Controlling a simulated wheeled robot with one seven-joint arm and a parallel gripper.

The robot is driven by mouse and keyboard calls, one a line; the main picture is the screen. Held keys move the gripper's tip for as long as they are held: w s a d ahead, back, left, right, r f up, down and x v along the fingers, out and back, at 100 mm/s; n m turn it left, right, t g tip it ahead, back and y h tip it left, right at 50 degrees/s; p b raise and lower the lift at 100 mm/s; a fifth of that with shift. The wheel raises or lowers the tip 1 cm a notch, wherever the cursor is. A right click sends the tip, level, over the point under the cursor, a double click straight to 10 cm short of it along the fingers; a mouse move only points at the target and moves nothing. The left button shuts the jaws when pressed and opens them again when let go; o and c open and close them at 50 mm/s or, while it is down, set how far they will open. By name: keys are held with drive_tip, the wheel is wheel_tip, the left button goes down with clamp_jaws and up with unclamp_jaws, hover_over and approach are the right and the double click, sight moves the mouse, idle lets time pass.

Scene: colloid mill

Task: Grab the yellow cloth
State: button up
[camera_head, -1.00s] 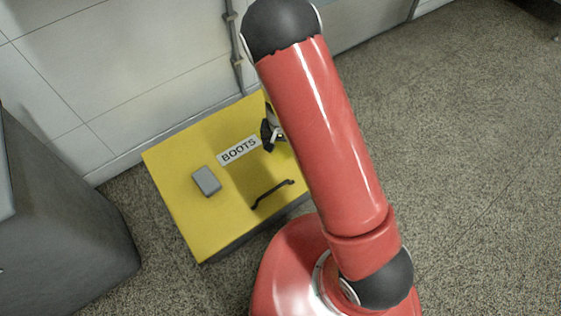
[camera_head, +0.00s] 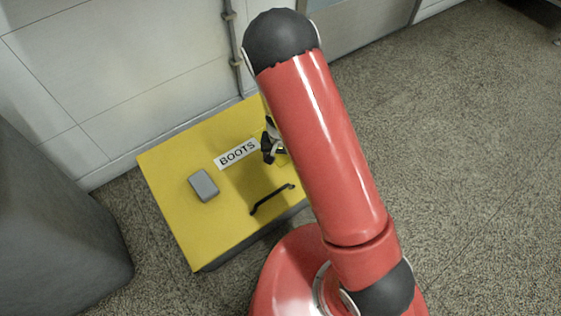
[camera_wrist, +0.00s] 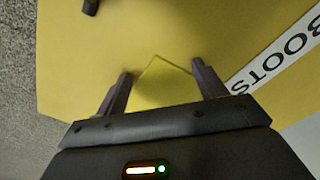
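The yellow cloth (camera_wrist: 162,84) is a thin, flat piece on the yellow top of the BOOTS box (camera_head: 190,230), close to it in colour. In the wrist view its far corner shows between my finger tips, and its near part is hidden by my gripper body. In the head view only a small bit of it (camera_head: 283,158) shows beside my gripper. My gripper (camera_wrist: 160,73) is open, pointing down at the box top, with one finger on each side of the cloth. I cannot tell whether the fingers touch the cloth.
On the box top are a white BOOTS label (camera_head: 237,153), a grey block (camera_head: 204,185) and a dark handle (camera_head: 271,199). A wall with a pipe (camera_head: 233,50) stands behind the box. A dark grey cabinet (camera_head: 60,230) is at left. The floor to the right is clear.

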clamp_jaws()
idle(0.8)
wheel_tip(320, 180, up, 12)
drive_tip(key=p, duration=0.9)
